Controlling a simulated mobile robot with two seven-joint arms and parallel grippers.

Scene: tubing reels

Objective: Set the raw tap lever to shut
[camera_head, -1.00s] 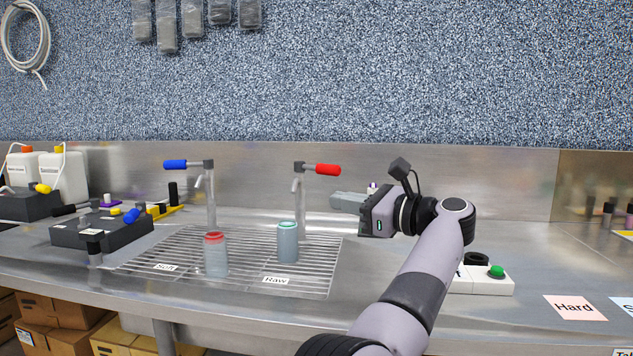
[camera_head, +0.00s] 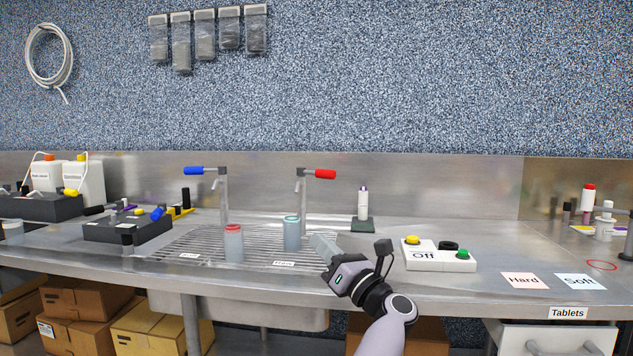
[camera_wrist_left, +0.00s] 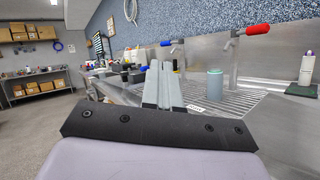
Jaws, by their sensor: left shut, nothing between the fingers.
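The right tap (camera_head: 301,200) stands behind the drain grid at the "Raw" label (camera_head: 284,264). Its red lever (camera_head: 326,174) points to the right, about level; the lever also shows in the wrist view (camera_wrist_left: 257,29). A grey-blue bottle (camera_head: 291,234) with a teal rim stands upright under the tap. My left gripper (camera_head: 316,240) is low, in front of the tap and right of the bottle, clear of the lever. Its fingers are together and empty in the wrist view (camera_wrist_left: 165,84). My right gripper is not in view.
The left tap (camera_head: 223,200) has a blue lever (camera_head: 194,170) pointing left. A red-topped bottle (camera_head: 233,244) stands near it on the grid (camera_head: 190,245). A white bottle (camera_head: 362,203) is behind my gripper. A button box (camera_head: 438,256) reading "Off" stands to the right.

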